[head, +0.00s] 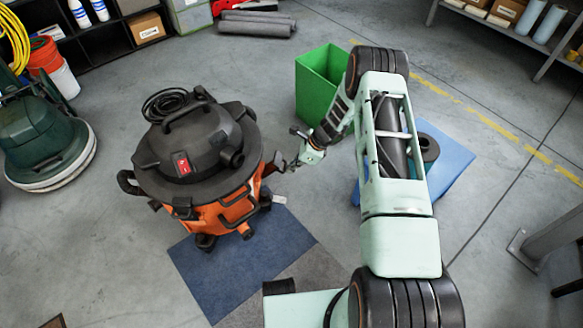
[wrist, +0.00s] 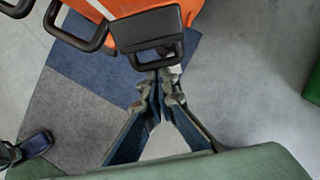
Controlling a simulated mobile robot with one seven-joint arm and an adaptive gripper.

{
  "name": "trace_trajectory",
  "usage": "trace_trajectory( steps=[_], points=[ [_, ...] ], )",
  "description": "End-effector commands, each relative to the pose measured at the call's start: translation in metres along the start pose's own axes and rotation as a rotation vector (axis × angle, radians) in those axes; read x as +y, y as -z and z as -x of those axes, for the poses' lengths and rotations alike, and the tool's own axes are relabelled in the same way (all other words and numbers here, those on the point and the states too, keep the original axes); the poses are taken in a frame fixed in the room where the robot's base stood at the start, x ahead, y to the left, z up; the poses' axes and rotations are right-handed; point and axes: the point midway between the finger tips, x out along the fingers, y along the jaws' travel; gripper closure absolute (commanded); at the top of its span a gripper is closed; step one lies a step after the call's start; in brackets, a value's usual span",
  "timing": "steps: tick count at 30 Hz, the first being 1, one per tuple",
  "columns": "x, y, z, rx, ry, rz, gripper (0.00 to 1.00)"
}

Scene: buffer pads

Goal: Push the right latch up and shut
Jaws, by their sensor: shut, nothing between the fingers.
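The orange and black shop vacuum (head: 205,165) stands upright on the floor, its dark lid on the orange drum. In the wrist view, a black latch (wrist: 146,30) with a looped lower end lies against the orange drum (wrist: 115,8). In the head view, a dark part that looks like this right latch (head: 273,162) juts out at the drum's right side. My gripper (head: 287,166) is beside it, coming from the right. In the wrist view, my gripper (wrist: 159,80) is shut and empty, its fingertips just below the loop. Whether they touch it I cannot tell.
Dark loop handles (wrist: 76,25) sit left of the latch. A blue and grey carpet (head: 215,270) lies under the vacuum. A green bin (head: 318,85) and a blue platform (head: 445,160) stand to the right. A green floor machine (head: 40,130) stands left.

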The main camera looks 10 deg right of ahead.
Motion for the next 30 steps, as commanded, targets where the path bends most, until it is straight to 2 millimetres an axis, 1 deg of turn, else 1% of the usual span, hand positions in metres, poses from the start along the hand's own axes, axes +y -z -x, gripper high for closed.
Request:
trace_trajectory(
  steps=[1,13,17,24,30],
  points=[
    [0.001,-0.009,0.005,0.033,-0.003,0.01,1.0],
    [-0.001,-0.036,0.017,0.306,-0.007,0.016,1.0],
    [-0.001,-0.043,0.02,0.304,-0.008,0.005,1.0],
    [-0.002,-0.063,0.023,0.302,-0.007,0.004,1.0],
    [-0.002,-0.073,0.024,0.302,-0.008,0.003,1.0]
  ],
)
